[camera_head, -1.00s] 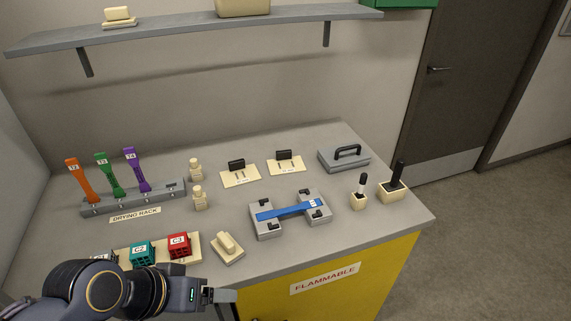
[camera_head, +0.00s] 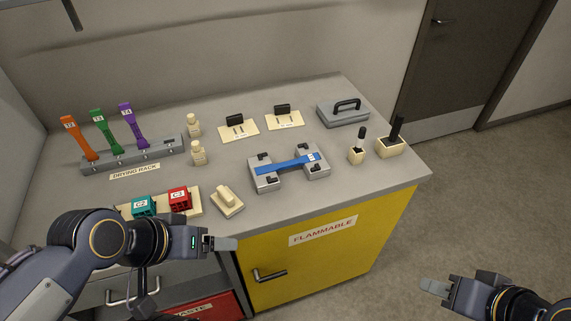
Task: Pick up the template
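No thing is labelled as the template. Two cream plates, each with a black upright handle and dark slots, lie at the back of the counter: a left plate (camera_head: 240,130) and a right plate (camera_head: 286,122). Their printed labels are too small to read. My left gripper (camera_head: 222,243) is in front of the counter's front edge, below the small cream block, and touches neither plate. My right gripper (camera_head: 435,286) is low at the right, over the floor, away from the counter. I see no object in either gripper; the finger gaps are not clear.
A blue strip (camera_head: 285,165) lies across a grey two-block fixture (camera_head: 265,181). A drying rack (camera_head: 97,162) holds orange, green and purple specimens. A grey handled block (camera_head: 343,114), brush holders (camera_head: 391,147), two cream bottles, coloured cubes (camera_head: 180,199) and a cream block (camera_head: 227,203) stand around.

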